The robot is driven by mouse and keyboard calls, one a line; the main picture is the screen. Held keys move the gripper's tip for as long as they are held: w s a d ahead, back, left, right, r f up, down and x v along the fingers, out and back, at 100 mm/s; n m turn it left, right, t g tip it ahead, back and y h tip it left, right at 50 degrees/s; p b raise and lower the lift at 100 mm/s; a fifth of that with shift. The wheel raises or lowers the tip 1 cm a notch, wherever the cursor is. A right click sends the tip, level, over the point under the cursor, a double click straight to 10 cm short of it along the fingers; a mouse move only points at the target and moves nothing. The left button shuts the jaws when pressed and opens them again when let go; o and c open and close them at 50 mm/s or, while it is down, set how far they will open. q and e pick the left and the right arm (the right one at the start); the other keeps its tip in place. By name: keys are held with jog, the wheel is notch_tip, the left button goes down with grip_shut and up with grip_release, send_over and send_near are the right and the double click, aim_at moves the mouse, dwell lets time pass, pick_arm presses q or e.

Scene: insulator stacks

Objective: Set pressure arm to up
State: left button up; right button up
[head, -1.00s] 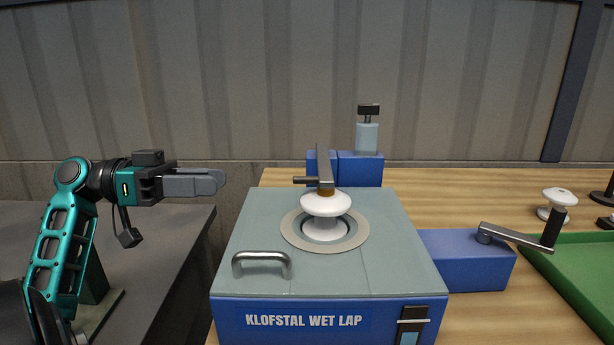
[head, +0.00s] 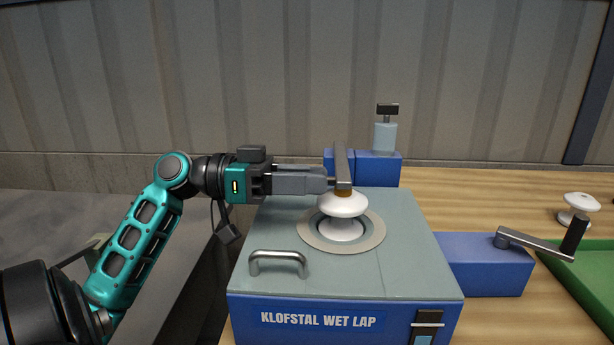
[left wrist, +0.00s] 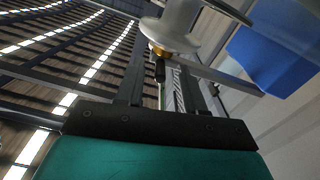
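The pressure arm (head: 343,165) is a grey bar that runs from the blue block at the back to above a white insulator (head: 343,205). It lies low, its front end over the insulator's brass-coloured top. My left gripper (head: 328,182) reaches in from the left, level, with its fingertips at the arm's front end. In the left wrist view, the arm's short black handle (left wrist: 160,70) sits between the two fingers (left wrist: 162,75), with gaps visible on both sides. The gripper looks open around the handle. In the head view, the fingers hide the handle. My right gripper is out of view.
The insulator stands in the round ring on top of the blue lap machine (head: 400,270), which has a metal lid handle (head: 278,262) in front. A blue box with a crank (head: 535,243) and a green tray (head: 585,285) are at right.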

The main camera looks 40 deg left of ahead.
pick_arm(q)
grip_shut()
dwell(0.4)
dwell(0.4)
